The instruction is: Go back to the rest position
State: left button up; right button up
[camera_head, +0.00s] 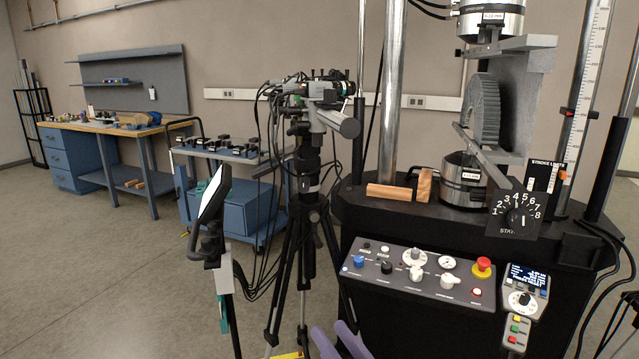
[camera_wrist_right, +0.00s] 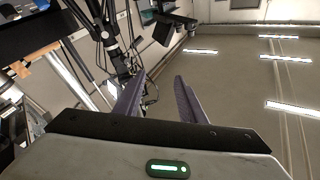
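My right gripper (camera_head: 331,329) shows at the bottom edge of the head view as two purple fingers, in front of the black machine base. In the right wrist view its two fingers (camera_wrist_right: 157,90) stand apart with nothing between them, so it is open and empty. The rest of the right arm is below the head view. My left gripper does not show in either view.
A testing machine (camera_head: 440,225) with a control panel (camera_head: 415,274) and red stop button stands right of centre. A tripod camera rig (camera_head: 308,180), a screen on a stand (camera_head: 213,200), a blue cart (camera_head: 237,205) and a workbench (camera_head: 110,127) stand left. Floor at lower left is clear.

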jog(key=s+d+f+g+h, duration=0.2)
jog(key=s+d+f+h, duration=0.1)
jog(key=s+f, duration=0.6)
jog(key=s+d+f+g+h, duration=0.3)
jog(key=s+d+f, duration=0.3)
jog(key=s+f, duration=0.2)
jog(key=s+d+f+g+h, duration=0.2)
jog(key=s+d+f+g, duration=0.1)
jog(key=s+f, duration=0.6)
jog(key=shift+s+d+f+m+h, duration=0.3)
jog(key=shift+s+d+m+h, duration=0.1)
jog(key=shift+d, duration=0.35)
